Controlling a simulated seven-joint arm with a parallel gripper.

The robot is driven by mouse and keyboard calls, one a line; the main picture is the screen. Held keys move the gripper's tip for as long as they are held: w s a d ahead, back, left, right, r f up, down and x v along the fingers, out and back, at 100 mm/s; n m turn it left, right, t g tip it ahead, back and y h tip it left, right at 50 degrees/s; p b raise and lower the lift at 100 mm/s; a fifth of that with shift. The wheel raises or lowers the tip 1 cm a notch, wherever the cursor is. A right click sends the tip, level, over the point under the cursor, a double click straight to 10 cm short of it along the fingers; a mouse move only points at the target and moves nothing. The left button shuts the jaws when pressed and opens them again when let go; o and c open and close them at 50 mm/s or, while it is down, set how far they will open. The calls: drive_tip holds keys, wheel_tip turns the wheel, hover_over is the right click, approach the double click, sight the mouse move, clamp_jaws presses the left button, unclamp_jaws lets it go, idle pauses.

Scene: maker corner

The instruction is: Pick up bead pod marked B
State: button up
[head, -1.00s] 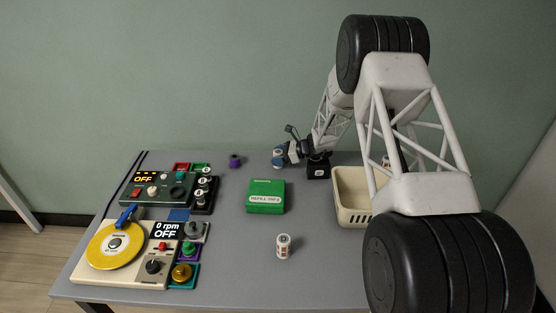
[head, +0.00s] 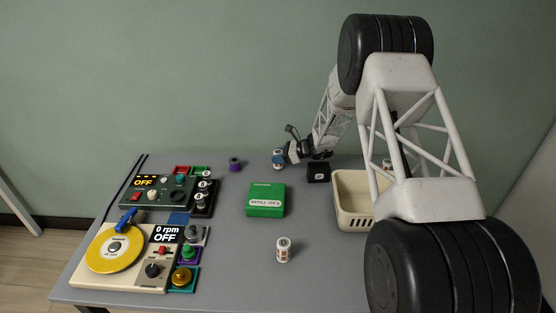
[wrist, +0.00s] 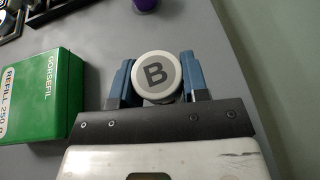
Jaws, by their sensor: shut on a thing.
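The bead pod marked B (wrist: 156,74) is a round white pod with a grey disc and a dark letter B on top. In the wrist view it sits between the two blue fingers of my gripper (wrist: 157,88), which is shut on it. In the head view the pod (head: 278,156) shows small at the tip of my gripper (head: 281,158), near the back of the table. I cannot tell whether the pod still touches the table.
A green refill box (head: 266,200) lies left of and in front of my gripper. A small black box (head: 318,172) and a cream basket (head: 352,219) are to the right. Another white pod (head: 283,250) stands at the front. A purple item (head: 235,164) is at the left back.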

sight(278, 152)
wheel_tip(278, 152, up, 8)
drive_tip(key=shift+r, duration=0.2)
drive_tip(key=shift+s, duration=0.1)
idle(0.7)
